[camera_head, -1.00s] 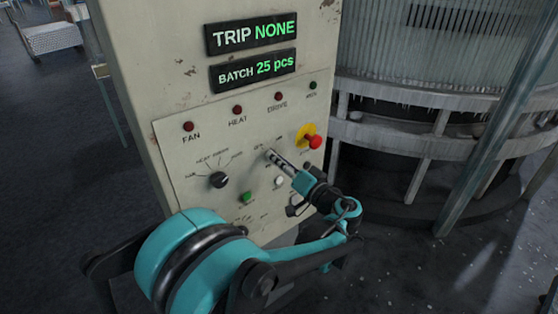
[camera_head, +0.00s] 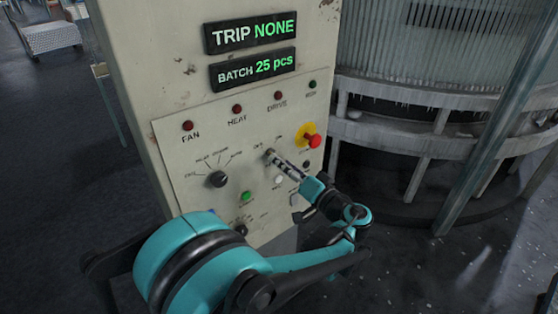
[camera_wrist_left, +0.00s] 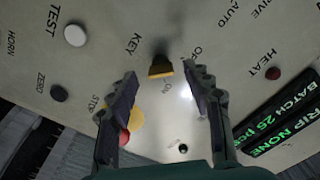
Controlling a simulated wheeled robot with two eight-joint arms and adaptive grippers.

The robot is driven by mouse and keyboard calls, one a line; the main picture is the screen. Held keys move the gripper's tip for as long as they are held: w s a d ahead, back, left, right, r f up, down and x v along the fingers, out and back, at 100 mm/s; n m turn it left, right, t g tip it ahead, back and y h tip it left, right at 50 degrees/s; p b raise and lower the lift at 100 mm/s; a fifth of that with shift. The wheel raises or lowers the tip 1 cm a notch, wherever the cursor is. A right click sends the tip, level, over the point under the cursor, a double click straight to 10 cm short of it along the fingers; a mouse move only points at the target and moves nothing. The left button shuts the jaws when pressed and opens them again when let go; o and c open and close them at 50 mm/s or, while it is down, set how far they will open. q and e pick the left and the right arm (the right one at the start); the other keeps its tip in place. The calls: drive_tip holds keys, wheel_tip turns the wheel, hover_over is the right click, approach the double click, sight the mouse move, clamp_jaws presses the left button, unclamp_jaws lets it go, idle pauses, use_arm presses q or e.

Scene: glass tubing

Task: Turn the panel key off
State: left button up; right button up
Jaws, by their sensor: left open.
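The panel key (camera_wrist_left: 160,68) is a brass-yellow piece in the left wrist view, beside the KEY label and between the OFF and ON lettering. Its bow looks closest to the ON lettering, but I cannot tell its exact turn. My left gripper (camera_wrist_left: 160,74) is open, with one dark fingertip on each side of the key and a visible gap to both. In the head view my left gripper (camera_head: 270,156) reaches the panel (camera_head: 180,150) from the lower right, and its fingers hide the key. My right gripper is not in view.
A red stop knob on a yellow base (camera_head: 314,141) sits right of the key, close to one finger. A black selector knob (camera_head: 217,179), a green button (camera_head: 246,196) and a white button (camera_head: 279,181) are nearby. Displays read TRIP NONE (camera_head: 252,33) and BATCH 25 pcs (camera_head: 254,69).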

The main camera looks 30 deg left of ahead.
use_arm(q)
drive_tip(key=v, duration=0.9)
drive_tip(key=shift+s+d, duration=0.1)
drive_tip(key=s+a+f+m+g+h, duration=0.1)
drive_tip(key=s+a+f+m+h, duration=0.2)
drive_tip(key=s+a+f+h, duration=0.35)
drive_tip(key=s+d+f+m+t+h, duration=0.1)
drive_tip(key=s+d+f+h, duration=0.6)
drive_tip(key=d+h, duration=0.3)
drive_tip(key=shift+s+d+f+m, duration=0.3)
drive_tip(key=shift+d+f, duration=0.1)
drive_tip(key=shift+f, duration=0.1)
